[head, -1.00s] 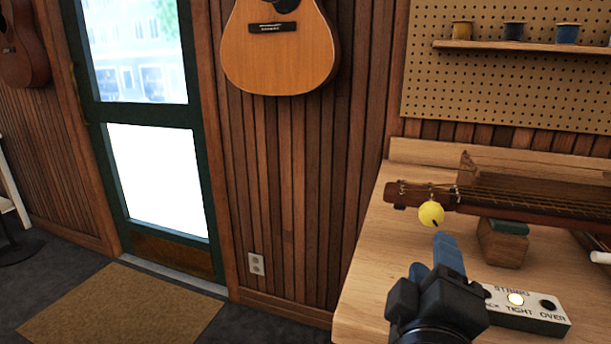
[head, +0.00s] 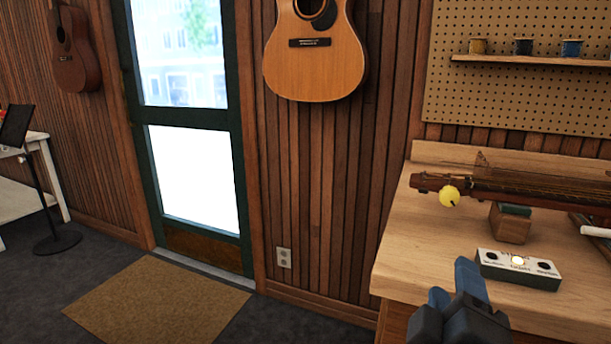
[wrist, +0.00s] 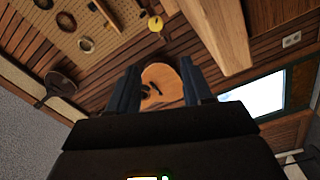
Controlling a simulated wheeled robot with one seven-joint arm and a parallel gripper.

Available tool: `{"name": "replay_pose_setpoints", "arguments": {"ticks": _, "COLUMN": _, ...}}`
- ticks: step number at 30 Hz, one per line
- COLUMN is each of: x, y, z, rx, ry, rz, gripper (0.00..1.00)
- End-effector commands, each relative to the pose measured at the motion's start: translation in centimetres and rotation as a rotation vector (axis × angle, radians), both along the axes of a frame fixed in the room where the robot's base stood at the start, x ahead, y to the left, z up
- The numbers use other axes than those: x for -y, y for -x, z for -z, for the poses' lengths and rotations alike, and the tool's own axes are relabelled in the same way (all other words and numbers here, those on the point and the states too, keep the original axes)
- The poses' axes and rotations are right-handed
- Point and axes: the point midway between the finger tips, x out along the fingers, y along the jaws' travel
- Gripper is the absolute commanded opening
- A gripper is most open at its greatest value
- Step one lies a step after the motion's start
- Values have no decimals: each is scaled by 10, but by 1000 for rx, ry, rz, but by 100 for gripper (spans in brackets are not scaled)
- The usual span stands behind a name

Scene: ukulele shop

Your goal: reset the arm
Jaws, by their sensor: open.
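My gripper (head: 453,286) is at the lower right of the head view, in front of the wooden workbench's left part. Its two blue fingers are apart, and nothing shows between them. In the wrist view my gripper (wrist: 160,88) is open too, with the hanging guitar (wrist: 161,88) far behind the gap. The wrist picture is strongly tilted.
A music stand (head: 57,241) stands far left. The floor by the mat (head: 155,305) is clear.

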Motion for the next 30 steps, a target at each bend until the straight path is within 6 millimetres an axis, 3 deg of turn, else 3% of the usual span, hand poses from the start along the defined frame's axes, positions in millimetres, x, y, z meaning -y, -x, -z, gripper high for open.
{"name": "replay_pose_setpoints", "arguments": {"ticks": 11, "x": 0, "y": 21, "z": 38, "rx": -45, "ry": -74, "rz": -94, "gripper": 50}}
{"name": "replay_pose_setpoints", "arguments": {"ticks": 17, "x": 0, "y": 47, "z": 67, "rx": -83, "ry": -161, "rz": -170, "gripper": 50}}
{"name": "replay_pose_setpoints", "arguments": {"ticks": 24, "x": 1, "y": 113, "z": 110, "rx": -139, "ry": -380, "rz": -279, "gripper": 50}}
{"name": "replay_pose_setpoints", "arguments": {"ticks": 30, "x": 5, "y": 179, "z": 124, "rx": -155, "ry": -612, "rz": -323, "gripper": 50}}
